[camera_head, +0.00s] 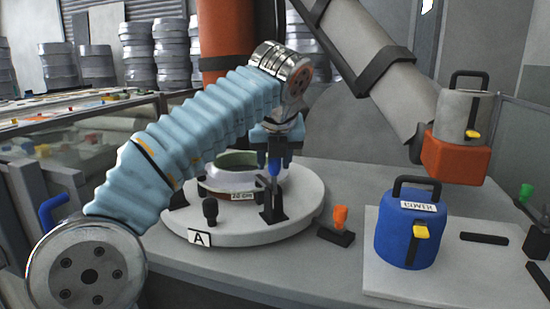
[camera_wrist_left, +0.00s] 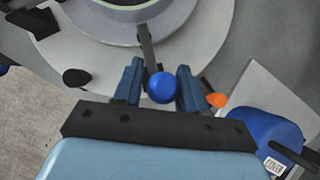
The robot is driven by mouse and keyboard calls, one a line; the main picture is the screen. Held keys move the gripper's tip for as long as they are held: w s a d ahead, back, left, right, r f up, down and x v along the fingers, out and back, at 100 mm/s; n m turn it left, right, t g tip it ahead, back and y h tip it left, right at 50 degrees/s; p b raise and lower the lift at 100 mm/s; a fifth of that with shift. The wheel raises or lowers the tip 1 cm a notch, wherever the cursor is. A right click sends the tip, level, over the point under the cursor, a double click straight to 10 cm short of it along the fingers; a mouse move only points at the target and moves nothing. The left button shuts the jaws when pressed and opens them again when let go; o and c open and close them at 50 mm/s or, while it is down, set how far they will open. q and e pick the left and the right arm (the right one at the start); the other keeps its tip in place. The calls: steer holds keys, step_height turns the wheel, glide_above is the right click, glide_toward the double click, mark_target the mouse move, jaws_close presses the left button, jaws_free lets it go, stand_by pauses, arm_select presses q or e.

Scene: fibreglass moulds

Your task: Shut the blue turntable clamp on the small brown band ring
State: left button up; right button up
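The white turntable (camera_head: 300,208), marked A, stands on the grey bench. A pale ring (camera_head: 218,180) with a green inside and a label sits on it; a brown-red strip shows low on its side. The blue clamp (camera_head: 273,167) stands at the turntable's near right edge, its blue ball knob (camera_wrist_left: 161,88) clear in the left wrist view. My left gripper (camera_head: 275,150) is over this clamp, its fingers (camera_wrist_left: 159,85) apart on either side of the knob. Contact with the knob cannot be told. The clamp's tip against the ring is partly hidden. My right gripper is out of view.
A black-knobbed clamp (camera_head: 210,210) stands at the turntable's near left. An orange-knobbed clamp (camera_head: 339,222) is on the bench to the right. A blue COVER canister (camera_head: 400,240) stands on a pale board (camera_head: 470,280). A grey tube (camera_head: 385,75) slants down above.

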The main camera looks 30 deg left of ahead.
arm_select(q)
steer(key=shift+o, duration=0.9)
steer(key=v, duration=1.2)
steer(key=shift+d, duration=0.1)
